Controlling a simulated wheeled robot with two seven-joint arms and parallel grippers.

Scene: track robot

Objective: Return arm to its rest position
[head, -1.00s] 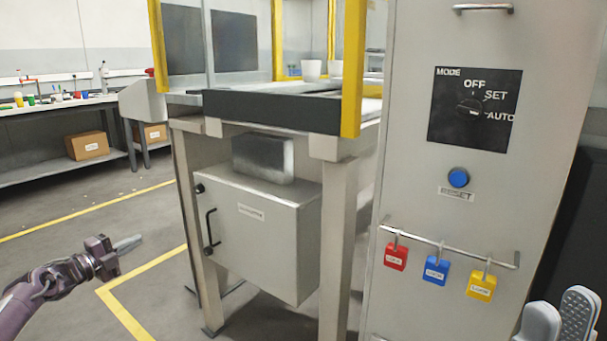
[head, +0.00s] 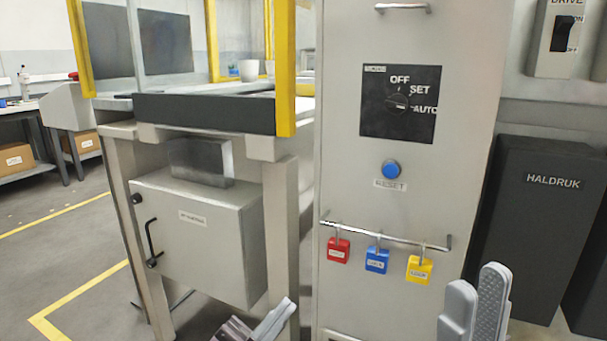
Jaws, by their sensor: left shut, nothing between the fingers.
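My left gripper (head: 278,318) is at the bottom centre of the head view, with its silver fingers shut and empty. It is in front of the lower part of the machine frame, and most of its arm is below the picture edge. My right gripper (head: 478,297) points up at the bottom right. Its two grey fingers stand apart, with the dotted inner pad of one showing and nothing visible between them. It is in front of the lower right side of the control cabinet (head: 345,120).
The cabinet carries a mode dial (head: 397,103), a blue reset button (head: 391,169) and a rail with red (head: 339,251), blue (head: 377,261) and yellow (head: 419,270) padlocks. A grey electrical box (head: 195,240) hangs left. A dark HALDRUK unit (head: 540,225) stands right. Floor is open at left.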

